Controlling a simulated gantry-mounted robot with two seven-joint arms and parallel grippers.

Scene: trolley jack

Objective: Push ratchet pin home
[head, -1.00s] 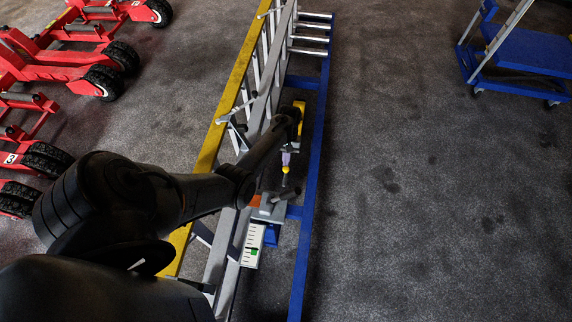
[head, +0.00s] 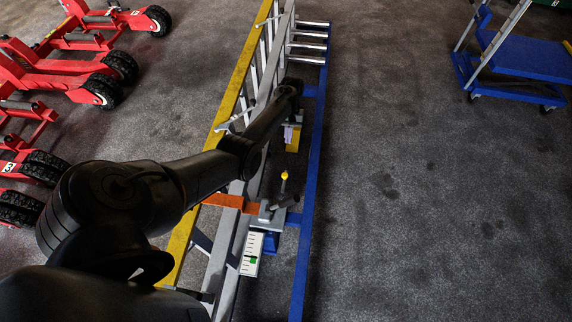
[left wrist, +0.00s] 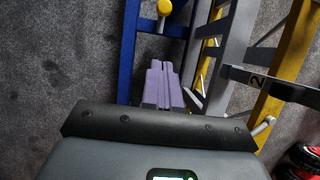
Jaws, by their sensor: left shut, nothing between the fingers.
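A pin with a yellow knob (head: 284,176), which looks like the ratchet pin, stands on a grey bracket (head: 272,212) beside the blue rail. How deep the pin sits cannot be told. The knob also shows at the top of the left wrist view (left wrist: 164,8). My left gripper (head: 288,132) is beyond the pin in the head view, apart from it, and partly hidden by my arm. Its purple fingers (left wrist: 161,84) are shut and empty in the left wrist view. My right gripper is not in view.
A blue rail (head: 307,205) and a yellow rail (head: 228,105) flank the grey frame. An orange bar (head: 224,200) and a white scale with a green mark (head: 251,253) are near the bracket. Red jacks (head: 70,75) stand left, a blue trolley (head: 525,55) right.

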